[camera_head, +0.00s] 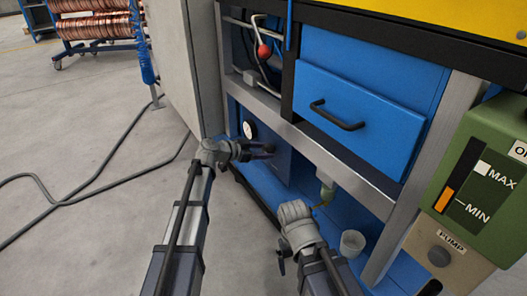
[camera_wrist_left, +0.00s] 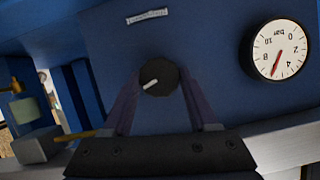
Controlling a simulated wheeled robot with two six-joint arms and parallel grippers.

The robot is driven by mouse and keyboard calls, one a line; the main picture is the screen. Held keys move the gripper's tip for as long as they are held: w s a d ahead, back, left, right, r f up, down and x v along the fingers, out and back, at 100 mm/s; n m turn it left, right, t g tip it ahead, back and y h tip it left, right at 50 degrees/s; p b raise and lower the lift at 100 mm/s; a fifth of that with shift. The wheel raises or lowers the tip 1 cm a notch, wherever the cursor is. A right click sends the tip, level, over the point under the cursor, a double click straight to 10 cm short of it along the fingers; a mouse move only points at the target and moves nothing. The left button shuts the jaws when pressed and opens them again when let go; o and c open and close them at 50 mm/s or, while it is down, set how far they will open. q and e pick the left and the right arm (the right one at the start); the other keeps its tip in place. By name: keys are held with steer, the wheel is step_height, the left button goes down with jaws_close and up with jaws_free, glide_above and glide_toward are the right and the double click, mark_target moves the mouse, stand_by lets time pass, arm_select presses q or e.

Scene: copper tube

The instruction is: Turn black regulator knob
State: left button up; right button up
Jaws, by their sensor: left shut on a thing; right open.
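The black regulator knob (camera_wrist_left: 158,78) is round with a white pointer mark that slants to the lower left in the left wrist view. It sits on a blue panel (camera_wrist_left: 205,100). My left gripper (camera_wrist_left: 160,90) is shut on the knob, with one finger on each side. In the head view my left gripper (camera_head: 262,149) reaches the blue panel inside the machine frame, and the knob is mostly hidden there. My right gripper (camera_head: 298,217) is open and lower, in front of the frame; its fingertips are hard to make out.
A round white pressure gauge (camera_wrist_left: 277,48) with a red needle is beside the knob; it also shows in the head view (camera_head: 249,129). A grey frame bar (camera_head: 330,166) runs above. Open floor lies left.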

arm_select(q)
steer(key=c, duration=0.6)
steer(key=shift+s+f+m+t+y, duration=0.1)
steer(key=shift+s+m+t+y, duration=0.1)
steer(key=shift+m+t+y, duration=0.3)
steer(key=shift+w+m+t+b, duration=0.1)
steer(key=shift+m+t+b, duration=0.35)
steer(key=shift+m, duration=0.45)
steer(key=o, duration=1.4)
steer(key=shift+c, duration=0.2)
steer(key=p+v, duration=0.2)
steer(key=v, duration=0.5)
steer(key=shift+s+a+r+p, duration=0.15)
steer(key=shift+s+r+p, duration=0.1)
steer(key=shift+p, duration=0.1)
